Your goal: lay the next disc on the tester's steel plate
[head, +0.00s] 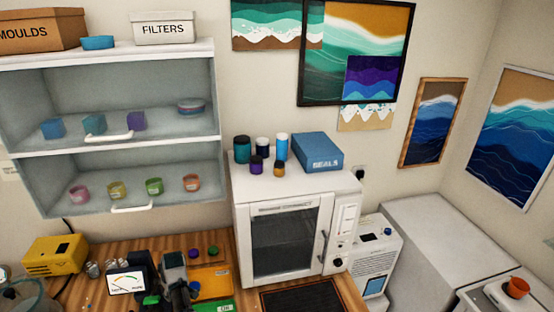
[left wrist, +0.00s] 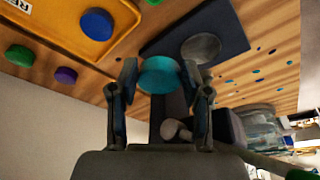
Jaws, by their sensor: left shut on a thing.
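My left gripper (left wrist: 160,72) is shut on a teal disc (left wrist: 158,80), held between its fingertips in the left wrist view. Just beyond the disc, to its upper right, is the tester's round steel plate (left wrist: 202,46) on a dark base (left wrist: 228,30). No disc shows on the part of the plate I see. The disc appears close to the plate but apart from it. In the head view my left gripper (head: 182,292) is a dark shape at the bottom, beside the tester's gauge (head: 127,283); the held disc cannot be made out there. My right gripper is out of view.
A yellow tray (left wrist: 70,37) holds a blue disc (left wrist: 98,24). A green disc (left wrist: 20,55) and a purple disc (left wrist: 66,75) lie on the wood beside it. A yellow box (head: 55,256) stands left of the gauge, and a white oven (head: 285,208) stands to the right.

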